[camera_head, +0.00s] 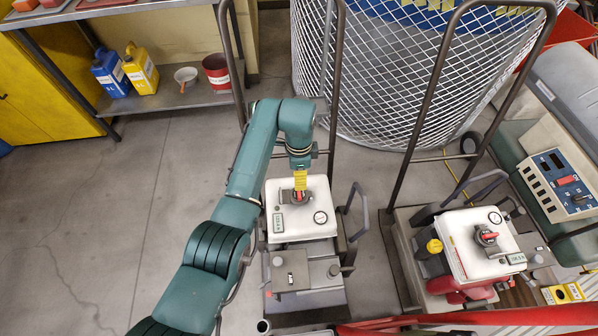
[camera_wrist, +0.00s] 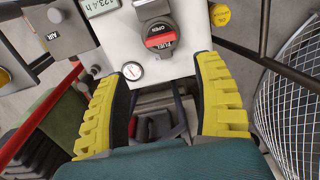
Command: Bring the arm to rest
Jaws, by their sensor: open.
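My gripper (camera_head: 300,180) is at the end of my green arm, low over the white top of the left machine (camera_head: 290,222). In the wrist view its two yellow fingers (camera_wrist: 158,75) are spread apart with nothing held between them. A dark fuel knob with a red handle (camera_wrist: 158,40) lies just beyond the fingertips, apart from them as seen there. In the head view this knob (camera_head: 297,197) is partly hidden under the gripper. A round gauge (camera_wrist: 132,71) and an hour display (camera_wrist: 100,5) are beside it.
Dark upright handle bars (camera_head: 333,100) rise close to my arm. A mesh cage (camera_head: 385,75) stands behind. A shelf with jugs (camera_head: 185,97) is at upper left. The floor (camera_head: 90,220) at left is clear.

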